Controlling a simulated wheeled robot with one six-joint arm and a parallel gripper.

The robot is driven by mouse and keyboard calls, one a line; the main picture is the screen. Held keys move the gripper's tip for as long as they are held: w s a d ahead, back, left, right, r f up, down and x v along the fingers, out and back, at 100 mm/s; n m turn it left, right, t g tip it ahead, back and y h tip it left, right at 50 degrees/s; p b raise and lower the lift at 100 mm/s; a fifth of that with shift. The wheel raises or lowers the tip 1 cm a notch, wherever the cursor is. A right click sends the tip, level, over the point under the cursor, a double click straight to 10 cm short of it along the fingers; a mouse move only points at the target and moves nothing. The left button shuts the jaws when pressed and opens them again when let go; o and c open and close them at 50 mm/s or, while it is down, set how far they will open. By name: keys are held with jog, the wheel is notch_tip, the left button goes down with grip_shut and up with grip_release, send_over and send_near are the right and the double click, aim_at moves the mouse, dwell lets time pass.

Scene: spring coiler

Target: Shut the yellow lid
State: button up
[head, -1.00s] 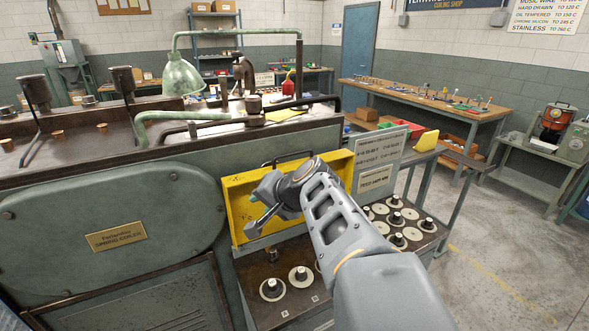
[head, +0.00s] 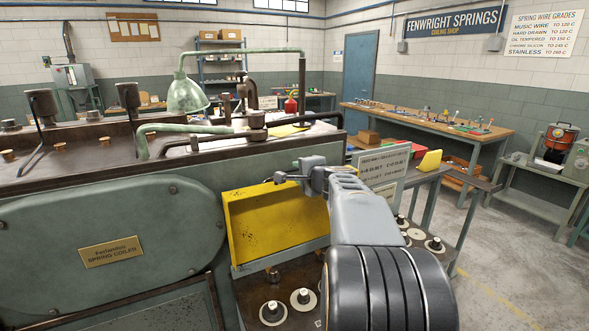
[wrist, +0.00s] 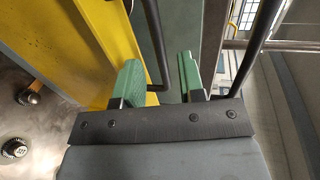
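The yellow lid (head: 268,225) stands raised, its broad inner face showing, on the side of the spring coiler above a tray of spools. In the wrist view the lid (wrist: 98,35) runs down the left side. A thin dark handle (wrist: 155,45) bends toward the lid's edge. My gripper (head: 300,172) is at the lid's upper right edge in the head view, and my arm hides the lid's right end. In the wrist view my gripper (wrist: 160,78) has its green fingertips apart, with the handle showing between them. I cannot tell whether either finger touches it.
The spring coiler (head: 130,225) fills the left, with a green lamp (head: 187,95) and dark bars above the lid. A printed sign (head: 383,168) stands close right of my arm. Spools (head: 303,300) stand in the tray (head: 245,300) below. Open floor (head: 500,255) lies to the right.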

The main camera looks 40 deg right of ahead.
aim_at(296, 170)
jog(key=shift+x, duration=2.1)
grip_shut()
